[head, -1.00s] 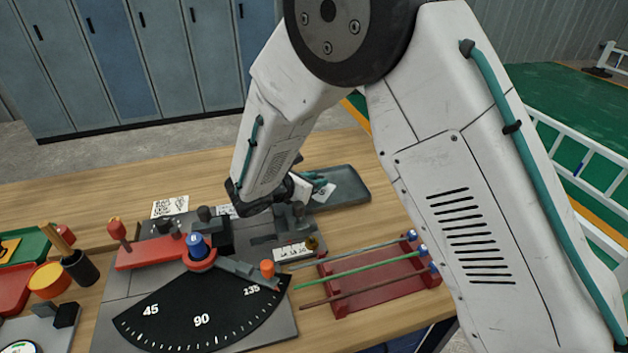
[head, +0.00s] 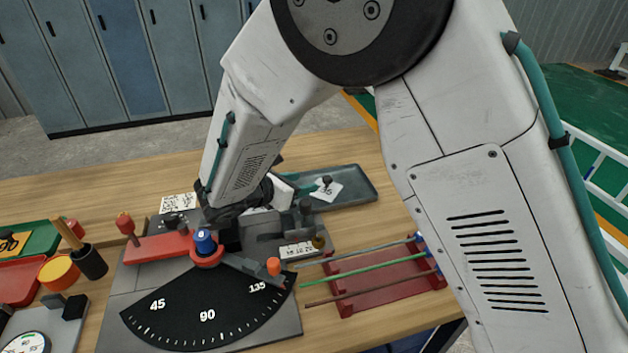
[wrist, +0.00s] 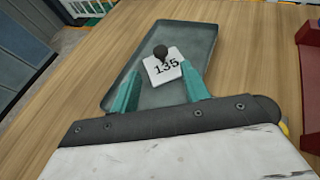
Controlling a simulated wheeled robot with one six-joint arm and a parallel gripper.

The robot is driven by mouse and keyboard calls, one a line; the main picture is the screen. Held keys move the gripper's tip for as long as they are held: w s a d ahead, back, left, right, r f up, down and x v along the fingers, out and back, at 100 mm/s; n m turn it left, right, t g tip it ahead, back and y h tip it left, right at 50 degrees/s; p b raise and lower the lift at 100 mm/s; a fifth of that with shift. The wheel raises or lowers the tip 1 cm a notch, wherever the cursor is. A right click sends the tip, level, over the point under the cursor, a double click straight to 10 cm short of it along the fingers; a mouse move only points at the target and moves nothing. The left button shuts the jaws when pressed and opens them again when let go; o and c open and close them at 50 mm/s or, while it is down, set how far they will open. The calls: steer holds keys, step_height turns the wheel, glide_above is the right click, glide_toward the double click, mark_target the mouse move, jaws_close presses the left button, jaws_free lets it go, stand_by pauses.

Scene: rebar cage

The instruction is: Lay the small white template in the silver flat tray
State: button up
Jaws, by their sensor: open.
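The small white template (wrist: 154,77), marked 135 and with a black knob, lies inside the silver flat tray (wrist: 184,34) in the wrist view. It also shows in the tray in the head view (head: 332,194). It looks flat on the tray floor, turned at an angle to the tray's sides. My gripper (wrist: 160,71) is open and empty, with its teal fingers apart and the template visible between and beyond them. In the head view my gripper is mostly hidden behind my arm, just left of the template, overlapping the tray's left end.
A red rack (head: 345,308) with several coloured rods stands right of a grey plate carrying a black angle dial (head: 205,305) and a red lever. A black cup (head: 90,264) and an orange pot stand at left. Bare wood surrounds the tray's far side.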

steer(key=shift+v, duration=1.95)
steer(key=s+d+r+m+g+y, duration=0.1)
steer(key=s+d+r+m+g, duration=0.2)
steer(key=d, duration=0.4)
steer(key=s+d+r+m+g, duration=0.2)
steer(key=d+r+m, duration=0.25)
steer(key=d, duration=0.25)
steer(key=s+d+r+m+g+y, duration=0.1)
steer(key=s+d+r+m+g, duration=0.2)
steer(key=d, duration=0.4)
steer(key=s+d+r+m+y, duration=0.2)
steer(key=s+d+m+y, duration=0.2)
steer(key=s+m, duration=0.4)
steer(key=s+d+r+m+y, duration=0.2)
steer(key=s+m, duration=0.5)
steer(key=s, duration=0.5)
steer(key=shift+s+d+m+y, duration=0.4)
steer(key=shift+d+y, duration=0.45)
steer(key=shift+y, duration=0.25)
